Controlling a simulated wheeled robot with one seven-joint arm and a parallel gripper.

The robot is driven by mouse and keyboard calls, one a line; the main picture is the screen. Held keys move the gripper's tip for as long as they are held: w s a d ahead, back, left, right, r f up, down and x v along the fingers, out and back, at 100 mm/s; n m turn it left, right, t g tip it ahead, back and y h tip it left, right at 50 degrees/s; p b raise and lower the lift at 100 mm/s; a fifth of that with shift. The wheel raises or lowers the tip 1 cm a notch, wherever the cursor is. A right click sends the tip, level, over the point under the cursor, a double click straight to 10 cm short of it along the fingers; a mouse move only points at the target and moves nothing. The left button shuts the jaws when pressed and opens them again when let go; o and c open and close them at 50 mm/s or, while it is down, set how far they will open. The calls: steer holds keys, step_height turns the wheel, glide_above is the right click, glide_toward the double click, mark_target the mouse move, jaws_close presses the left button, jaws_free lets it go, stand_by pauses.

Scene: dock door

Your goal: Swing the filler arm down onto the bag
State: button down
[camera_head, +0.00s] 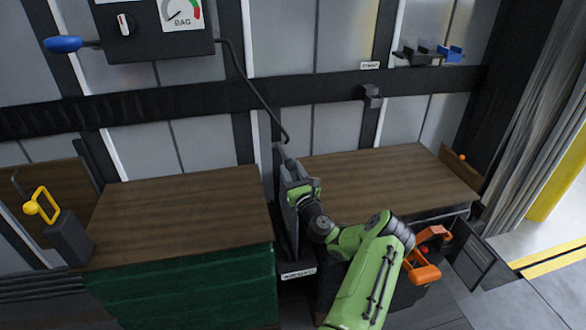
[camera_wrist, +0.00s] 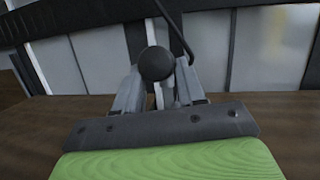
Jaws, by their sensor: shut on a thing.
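My gripper (camera_head: 292,168) is at the gap between the two wooden-topped loads. In the wrist view, its fingers (camera_wrist: 158,85) are closed around a dark round knob (camera_wrist: 156,63). The knob appears to belong to the filler arm, but the link is hidden. A thin black curved hose (camera_head: 250,88) runs from the gauge box down to near my gripper; it also shows behind the fingers in the wrist view (camera_wrist: 176,32). A dark grey upright flat thing (camera_head: 285,215), perhaps the bag, stands in the gap. My gripper covers part of it, so contact cannot be told.
The gauge box (camera_head: 145,35) marked BAG has a dial, a switch and a blue-ended lever (camera_head: 63,44). The left load (camera_head: 180,210) and right load (camera_head: 390,178) flank the gap.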

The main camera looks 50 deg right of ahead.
steer(key=shift+f, duration=0.7)
steer(key=c, duration=1.1)
jaws_free()
steer(key=o, duration=0.4)
steer(key=shift+w+d, duration=0.1)
steer(key=shift+d, duration=0.05)
steer(key=p+v, duration=0.2)
steer(key=v, duration=1.4)
